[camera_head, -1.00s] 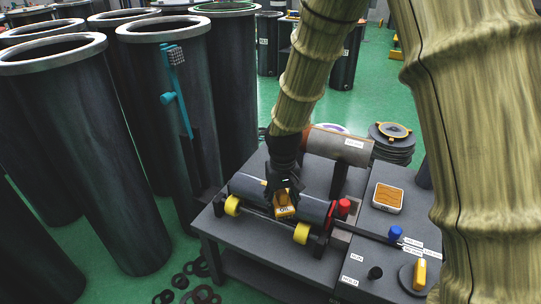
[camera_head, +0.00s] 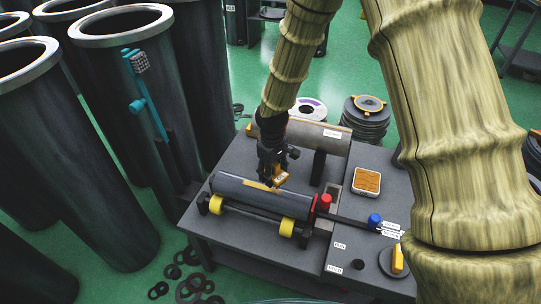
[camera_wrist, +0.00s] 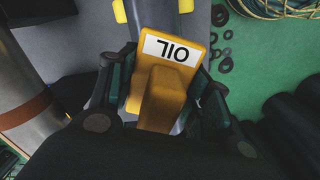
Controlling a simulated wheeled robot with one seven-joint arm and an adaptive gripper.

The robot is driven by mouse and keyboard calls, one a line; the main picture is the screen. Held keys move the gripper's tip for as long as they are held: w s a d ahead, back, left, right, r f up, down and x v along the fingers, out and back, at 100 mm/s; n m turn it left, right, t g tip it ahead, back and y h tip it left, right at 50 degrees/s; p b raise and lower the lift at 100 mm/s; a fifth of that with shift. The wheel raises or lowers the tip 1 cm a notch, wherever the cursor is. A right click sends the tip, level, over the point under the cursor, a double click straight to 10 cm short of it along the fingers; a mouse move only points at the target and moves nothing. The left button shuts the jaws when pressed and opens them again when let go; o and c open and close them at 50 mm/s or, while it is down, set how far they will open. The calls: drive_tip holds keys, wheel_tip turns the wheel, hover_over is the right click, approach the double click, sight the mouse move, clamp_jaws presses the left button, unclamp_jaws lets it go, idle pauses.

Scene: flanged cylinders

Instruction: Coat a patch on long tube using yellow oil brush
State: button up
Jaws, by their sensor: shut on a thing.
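The long tube (camera_head: 228,187) is dark grey and lies across yellow rollers on the bench. A narrow amber strip (camera_head: 256,185) shows along its upper side. My gripper (camera_head: 275,168) is over the far side of the tube, right of its middle. It is shut on the yellow oil brush (camera_head: 281,179), which points down near the tube. In the wrist view the brush (camera_wrist: 160,92) sits between my fingers, with its white OIL label facing the camera. Its bristles are hidden, so I cannot tell whether it touches the tube.
A grey-tan tube (camera_head: 325,139) lies behind on supports. A tray with an orange-brown inside (camera_head: 367,182), a red knob (camera_head: 325,202), a blue knob (camera_head: 374,219) and a yellow-handled item (camera_head: 397,260) are to the right. Tall dark cylinders (camera_head: 75,175) crowd the left.

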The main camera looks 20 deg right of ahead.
drive_tip(key=n+p, duration=0.1)
drive_tip(key=p, duration=0.1)
drive_tip(key=r+n+p, duration=0.1)
drive_tip(key=p, duration=0.1)
drive_tip(key=shift+w+a+r+n+p, duration=0.1)
drive_tip(key=shift+w+r+n+p, duration=0.15)
drive_tip(key=shift+w+n+p, duration=0.1)
drive_tip(key=shift+w+a+f+n+p, duration=0.1)
drive_tip(key=shift+w+n+p, duration=0.05)
drive_tip(key=shift+n+p, duration=0.9)
drive_tip(key=shift+f+p, duration=0.15)
drive_tip(key=shift+p, duration=0.25)
